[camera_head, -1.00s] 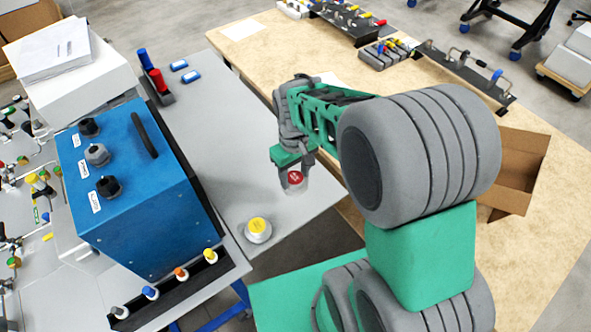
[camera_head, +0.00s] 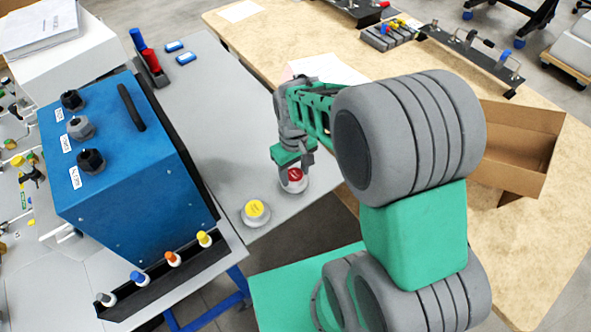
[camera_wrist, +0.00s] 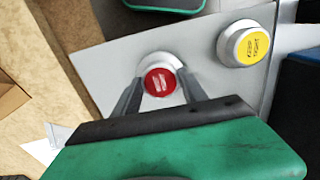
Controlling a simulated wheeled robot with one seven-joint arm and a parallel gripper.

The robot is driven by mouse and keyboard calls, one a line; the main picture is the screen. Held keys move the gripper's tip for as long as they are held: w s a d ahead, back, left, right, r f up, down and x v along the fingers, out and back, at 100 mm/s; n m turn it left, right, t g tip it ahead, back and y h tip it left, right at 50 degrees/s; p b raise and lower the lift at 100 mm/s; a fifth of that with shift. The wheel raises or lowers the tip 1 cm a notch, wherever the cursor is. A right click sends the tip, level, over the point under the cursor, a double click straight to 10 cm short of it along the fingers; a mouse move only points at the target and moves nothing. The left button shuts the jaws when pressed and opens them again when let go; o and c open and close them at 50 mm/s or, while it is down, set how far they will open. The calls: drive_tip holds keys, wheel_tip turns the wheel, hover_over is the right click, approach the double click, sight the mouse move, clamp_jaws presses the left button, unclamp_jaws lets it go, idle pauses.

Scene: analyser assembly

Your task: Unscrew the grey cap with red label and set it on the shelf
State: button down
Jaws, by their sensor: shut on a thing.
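The grey cap with red label (camera_head: 295,175) is at my gripper's fingertips in the head view, over the front part of the grey shelf (camera_head: 225,120). In the wrist view the red label (camera_wrist: 160,82) faces the camera. My gripper (camera_wrist: 160,88) is shut on this cap, one finger on each side. In the head view my gripper (camera_head: 293,166) points down from above. The cap is low over the shelf; I cannot tell if its underside touches. Its lower side is partly hidden by the fingers.
A similar cap with yellow label (camera_head: 255,211) stands close by on the shelf. The blue analyser box (camera_head: 125,165) is to the left, with a rack of small capped bottles (camera_head: 165,275) in front. Grey surface is free behind my gripper. An open cardboard box (camera_head: 515,150) is at right.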

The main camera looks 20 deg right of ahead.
sight(295, 176)
drive_tip(key=shift+f+b, duration=0.4)
drive_tip(key=shift+f, duration=0.2)
idle(0.3)
drive_tip(key=c, duration=0.6)
unclamp_jaws()
drive_tip(key=shift+o, duration=0.2)
drive_tip(key=shift+s, duration=0.1)
wheel_tip(295, 176, up, 7)
drive_tip(key=p, duration=0.5)
drive_tip(key=shift+p, duration=0.3)
